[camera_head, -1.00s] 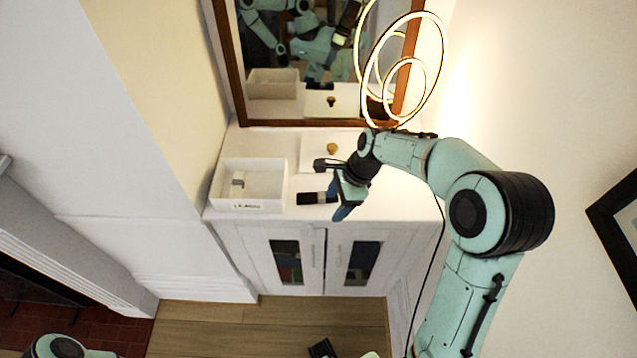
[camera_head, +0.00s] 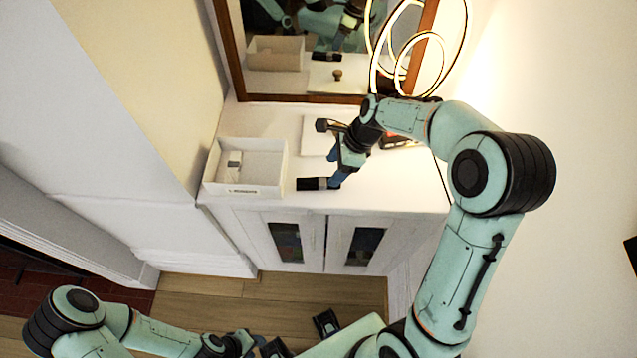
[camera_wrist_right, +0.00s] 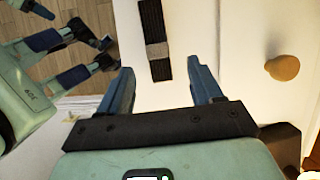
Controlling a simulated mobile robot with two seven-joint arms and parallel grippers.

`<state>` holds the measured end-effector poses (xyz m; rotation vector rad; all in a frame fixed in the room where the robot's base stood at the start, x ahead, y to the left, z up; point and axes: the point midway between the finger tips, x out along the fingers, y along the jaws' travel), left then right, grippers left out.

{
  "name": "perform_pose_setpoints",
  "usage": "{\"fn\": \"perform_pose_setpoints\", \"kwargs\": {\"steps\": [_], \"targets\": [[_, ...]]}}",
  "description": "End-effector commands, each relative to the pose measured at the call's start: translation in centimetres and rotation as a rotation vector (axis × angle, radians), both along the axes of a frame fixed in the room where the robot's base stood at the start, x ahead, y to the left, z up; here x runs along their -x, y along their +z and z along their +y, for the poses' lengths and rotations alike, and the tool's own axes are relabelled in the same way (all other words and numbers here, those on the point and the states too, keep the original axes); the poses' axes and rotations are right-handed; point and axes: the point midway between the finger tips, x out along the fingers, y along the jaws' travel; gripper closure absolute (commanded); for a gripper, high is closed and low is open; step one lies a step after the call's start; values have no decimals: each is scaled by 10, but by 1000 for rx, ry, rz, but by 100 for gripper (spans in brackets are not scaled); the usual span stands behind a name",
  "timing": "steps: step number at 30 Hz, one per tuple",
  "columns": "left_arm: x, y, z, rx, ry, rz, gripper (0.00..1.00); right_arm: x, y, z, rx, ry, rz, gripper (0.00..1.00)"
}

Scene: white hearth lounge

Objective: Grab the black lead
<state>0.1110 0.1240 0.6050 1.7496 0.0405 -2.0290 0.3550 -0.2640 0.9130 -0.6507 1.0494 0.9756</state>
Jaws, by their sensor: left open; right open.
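The black lead (camera_head: 312,184) is a short, flat black strip with a grey band, lying on the white cabinet top near its front edge. My right gripper (camera_head: 338,178) is over the cabinet top at the lead's right end.
An open white box (camera_head: 250,190) with a label and a small light item inside stands left of the lead. A white panel with a round wooden knob (camera_wrist_right: 282,67) lies behind. A mirror (camera_head: 300,98) and a glowing ring lamp (camera_head: 408,65) stand at the back.

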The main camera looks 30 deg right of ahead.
Motion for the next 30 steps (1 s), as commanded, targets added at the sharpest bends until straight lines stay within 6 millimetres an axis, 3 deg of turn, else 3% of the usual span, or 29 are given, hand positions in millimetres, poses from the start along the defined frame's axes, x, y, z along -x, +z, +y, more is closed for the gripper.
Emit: {"fn": "perform_pose_setpoints", "kwargs": {"steps": [5, 13, 22, 23, 28, 30], "targets": [[1, -2, 0, 0, 0, 1, 57, -1, -12, 6, -1, 1, 2, 35], [3, -7, 0, 0, 0, 3, 57, -6, -47, 20, 0, 0, 2, 35], [3, -7, 0, 0, 0, 3, 57, -7, -52, 22, 0, 0, -1, 35], [3, -7, 0, 0, 0, 3, 57, -7, -52, 22, 0, 0, -1, 38], [3, -7, 0, 0, 0, 3, 57, -7, -51, 22, 0, 0, -1, 94], [3, -7, 0, 0, 0, 3, 57, -7, -51, 22, 0, -1, -2, 96]]}}
